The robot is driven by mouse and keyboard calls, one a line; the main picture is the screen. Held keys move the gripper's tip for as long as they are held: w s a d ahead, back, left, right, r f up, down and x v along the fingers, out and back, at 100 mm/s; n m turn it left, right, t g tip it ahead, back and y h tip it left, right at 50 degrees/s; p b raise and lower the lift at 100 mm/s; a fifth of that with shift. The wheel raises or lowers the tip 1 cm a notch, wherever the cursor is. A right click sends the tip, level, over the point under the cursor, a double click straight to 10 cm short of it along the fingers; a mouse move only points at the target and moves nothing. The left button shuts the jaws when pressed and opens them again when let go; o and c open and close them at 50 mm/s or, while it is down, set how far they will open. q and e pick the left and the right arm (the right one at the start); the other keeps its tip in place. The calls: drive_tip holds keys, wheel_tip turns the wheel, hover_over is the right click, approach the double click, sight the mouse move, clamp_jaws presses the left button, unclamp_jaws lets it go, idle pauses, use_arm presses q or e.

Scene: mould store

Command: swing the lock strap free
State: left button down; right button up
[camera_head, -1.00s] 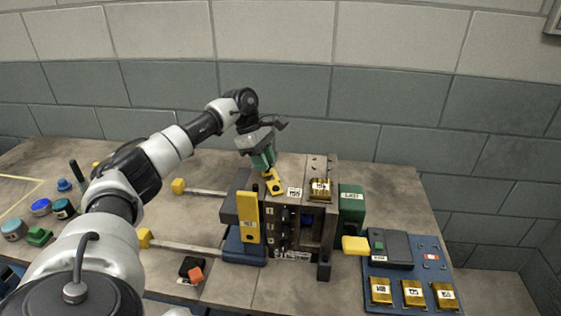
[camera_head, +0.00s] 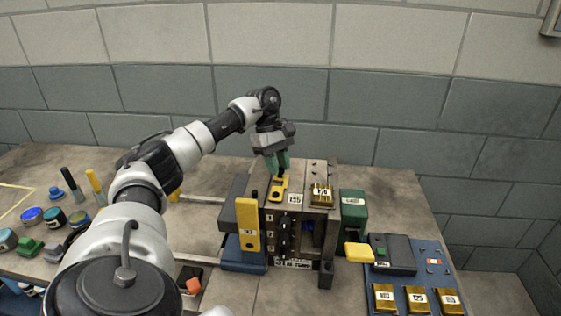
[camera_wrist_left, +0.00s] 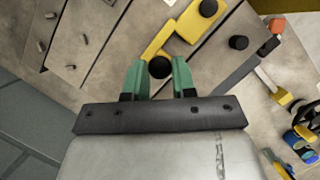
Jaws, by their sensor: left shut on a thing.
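The yellow lock strap (camera_head: 278,193) lies on top of the dark metal mould block (camera_head: 300,222). My left gripper (camera_head: 282,174) comes down from above at the strap's far end. In the left wrist view the green fingers (camera_wrist_left: 160,82) are shut on the round black knob (camera_wrist_left: 160,67) at one end of the strap. The strap (camera_wrist_left: 184,30) runs from there up and right to another black round part (camera_wrist_left: 208,8). In the head view the knob is mostly hidden by the fingers. My right gripper is out of view.
A brass-coloured piece (camera_head: 321,196) lies on top, and a green block (camera_head: 353,212) stands to the right. A blue board (camera_head: 447,278) with several brass pieces lies at right. Coloured caps sit at left.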

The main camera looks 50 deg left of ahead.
use_arm(q)
drive_tip(key=c, duration=0.9)
unclamp_jaws()
drive_tip(key=shift+w+d, duration=0.1)
drive_tip(key=v, duration=1.1)
drive_tip(key=shift+f, duration=0.1)
